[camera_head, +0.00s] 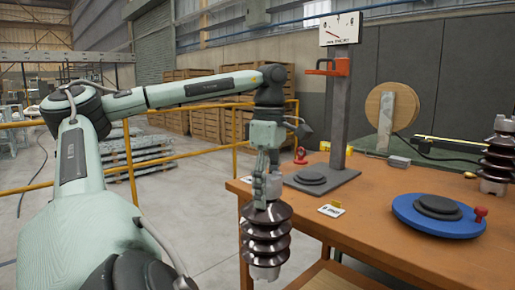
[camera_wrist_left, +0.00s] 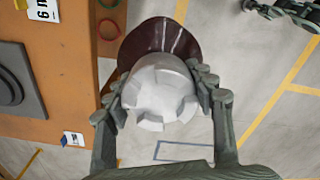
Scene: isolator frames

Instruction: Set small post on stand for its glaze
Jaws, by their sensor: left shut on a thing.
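A small post insulator (camera_head: 267,236) with dark brown glazed sheds and pale metal end caps hangs upright from my left gripper (camera_head: 264,192). It is beside the near left edge of the wooden table, over the floor. In the left wrist view the fingers of my left gripper (camera_wrist_left: 163,98) close around its pale cap (camera_wrist_left: 160,92), with a brown shed (camera_wrist_left: 160,40) beyond. A blue round stand (camera_head: 415,218) with a black stepped disc on top sits on the table at the right; the disc is empty. My right gripper is not in view.
A grey column stand (camera_head: 341,110) with a dial and an empty dark pad (camera_head: 311,178) rises from the table's left. Another insulator (camera_head: 498,158) stands at the right edge. A label card (camera_head: 331,210) lies at the table's front. A wooden reel (camera_head: 390,108) stands behind.

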